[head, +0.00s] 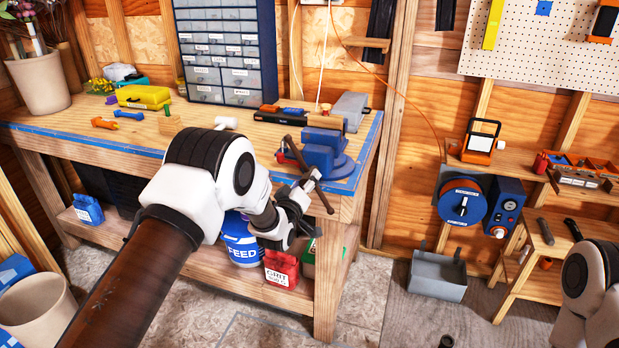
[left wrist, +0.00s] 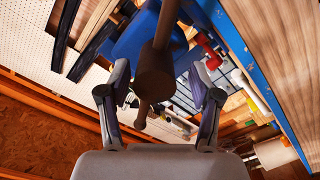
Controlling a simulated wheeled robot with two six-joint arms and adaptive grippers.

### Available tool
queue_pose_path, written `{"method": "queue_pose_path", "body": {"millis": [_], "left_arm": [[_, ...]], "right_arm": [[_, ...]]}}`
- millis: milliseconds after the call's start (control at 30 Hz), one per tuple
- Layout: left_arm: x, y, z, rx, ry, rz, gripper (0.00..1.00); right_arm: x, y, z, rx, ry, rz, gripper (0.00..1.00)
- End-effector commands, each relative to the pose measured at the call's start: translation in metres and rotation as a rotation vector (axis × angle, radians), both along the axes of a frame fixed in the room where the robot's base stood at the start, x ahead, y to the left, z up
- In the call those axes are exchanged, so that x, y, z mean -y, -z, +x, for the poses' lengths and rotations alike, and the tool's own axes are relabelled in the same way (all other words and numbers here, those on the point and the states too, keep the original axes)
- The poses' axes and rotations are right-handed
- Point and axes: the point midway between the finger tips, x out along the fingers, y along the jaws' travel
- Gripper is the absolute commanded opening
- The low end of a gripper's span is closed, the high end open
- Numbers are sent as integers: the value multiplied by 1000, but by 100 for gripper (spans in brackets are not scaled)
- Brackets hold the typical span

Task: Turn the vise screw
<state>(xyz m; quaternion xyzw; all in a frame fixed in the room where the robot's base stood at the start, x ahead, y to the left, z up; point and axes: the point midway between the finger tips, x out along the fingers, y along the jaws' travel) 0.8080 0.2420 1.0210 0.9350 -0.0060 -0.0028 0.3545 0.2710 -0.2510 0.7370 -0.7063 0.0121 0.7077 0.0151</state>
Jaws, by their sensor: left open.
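The blue vise (head: 325,153) is mounted at the right front corner of the workbench. Its brown screw handle (head: 322,192) sticks out in front of the bench edge and slants down to the right. My left gripper (head: 303,190) is open just left of and below the screw, close to the handle. In the left wrist view the open fingers of the left gripper (left wrist: 158,78) stand on either side of the brown screw head and handle bar (left wrist: 153,78), with the blue vise (left wrist: 130,42) behind. No contact is clear. My right gripper is out of view.
The workbench (head: 90,138) carries a drawer cabinet (head: 225,50), a yellow box (head: 143,97) and a white-headed mallet (head: 225,123). A blue feed bucket (head: 240,240) and a red bag (head: 281,268) stand on the lower shelf under my left gripper.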

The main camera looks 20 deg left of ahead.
Motion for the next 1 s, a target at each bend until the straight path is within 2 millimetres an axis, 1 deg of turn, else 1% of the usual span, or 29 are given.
{"method": "queue_pose_path", "body": {"millis": [33, 100, 200, 433, 467, 500, 567, 600, 633, 1000], "left_arm": [[1, -2, 9, 2, 1, 0, 64], [1, -1, 18, 1, 1, 1, 64], [1, -1, 26, 0, 0, 1, 64], [1, 1, 28, -2, 1, 1, 64], [1, 1, 28, -2, 1, 1, 60], [1, 1, 28, -2, 1, 1, 46], [1, 1, 28, -2, 1, 1, 25], [1, 1, 28, -2, 1, 1, 11], [1, 1, 28, -2, 1, 1, 4], [1, 1, 28, -1, 1, 25, 4]], "right_arm": [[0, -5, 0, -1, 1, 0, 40], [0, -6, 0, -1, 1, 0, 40], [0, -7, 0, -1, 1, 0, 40], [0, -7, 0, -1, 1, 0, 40], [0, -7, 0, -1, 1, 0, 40], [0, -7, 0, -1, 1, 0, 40], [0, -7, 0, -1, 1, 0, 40], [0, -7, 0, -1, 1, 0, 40], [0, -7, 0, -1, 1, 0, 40], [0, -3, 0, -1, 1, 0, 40]]}}
